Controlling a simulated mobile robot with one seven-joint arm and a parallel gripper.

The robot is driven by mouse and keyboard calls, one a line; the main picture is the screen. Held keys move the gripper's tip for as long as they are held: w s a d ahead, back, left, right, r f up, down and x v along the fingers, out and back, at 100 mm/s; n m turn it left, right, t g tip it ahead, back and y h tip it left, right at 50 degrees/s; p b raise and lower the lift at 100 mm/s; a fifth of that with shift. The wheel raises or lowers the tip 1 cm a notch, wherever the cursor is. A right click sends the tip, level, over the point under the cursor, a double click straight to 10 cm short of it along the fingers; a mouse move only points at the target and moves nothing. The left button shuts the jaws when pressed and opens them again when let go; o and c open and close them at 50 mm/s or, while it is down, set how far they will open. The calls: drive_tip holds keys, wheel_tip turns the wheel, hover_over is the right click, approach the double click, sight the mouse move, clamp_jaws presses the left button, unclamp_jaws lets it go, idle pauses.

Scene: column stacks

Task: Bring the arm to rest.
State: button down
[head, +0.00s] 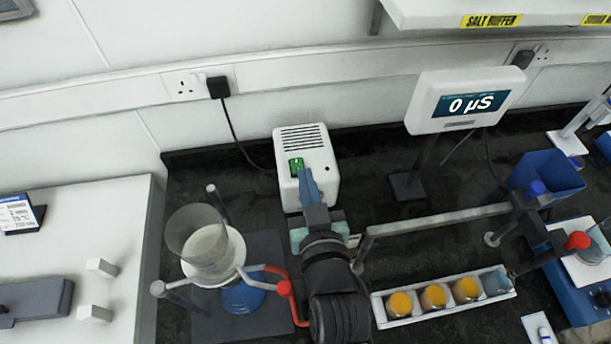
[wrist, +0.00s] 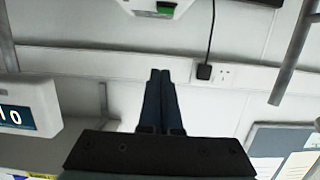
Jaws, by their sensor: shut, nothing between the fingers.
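My gripper (head: 304,172) is shut and empty, its blue-grey fingers together. In the head view the fingertips overlap the front of a white box (head: 320,145), just below its green switch (head: 296,166). In the wrist view the closed fingers (wrist: 160,74) point up the picture. The green switch (wrist: 166,8) shows there at the top edge, apart from the fingertips. My arm reaches in from the bottom of the head view and hides part of the bench. I cannot tell whether the fingers touch the box.
Left of my arm stand a glass vessel (head: 205,245) and red-tipped clamp (head: 284,288). To the right are a metal rail (head: 440,220), a white rack (head: 428,315) with orange-topped vials, a display (head: 462,100) reading 0 µS and a blue bin (head: 545,178).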

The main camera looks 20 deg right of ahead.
drive_tip(key=w+a+r+n+t+y, duration=0.1)
drive_tip(key=w+a+r+t, duration=0.1)
drive_tip(key=r, duration=0.7)
drive_tip(key=w+a+r+t, duration=0.2)
drive_tip(key=r, duration=0.7)
drive_tip(key=w+a+r+n+t+y, duration=0.1)
drive_tip(key=w+a+r+t, duration=0.15)
drive_tip(key=r, duration=0.55)
drive_tip(key=s+a+r+t, duration=0.2)
drive_tip(key=s+r, duration=0.1)
drive_tip(key=r, duration=0.5)
drive_tip(key=s+a+r+t+y, duration=0.1)
drive_tip(key=s+a+r+t, duration=0.1)
drive_tip(key=r, duration=0.6)
drive_tip(key=s+a+r+n+t+y, duration=0.1)
drive_tip(key=s+a+r, duration=0.3)
drive_tip(key=r, duration=0.4)
drive_tip(key=shift+s+r+t, duration=0.25)
drive_tip(key=shift+r+t, duration=0.05)
drive_tip(key=shift+t, duration=0.15)
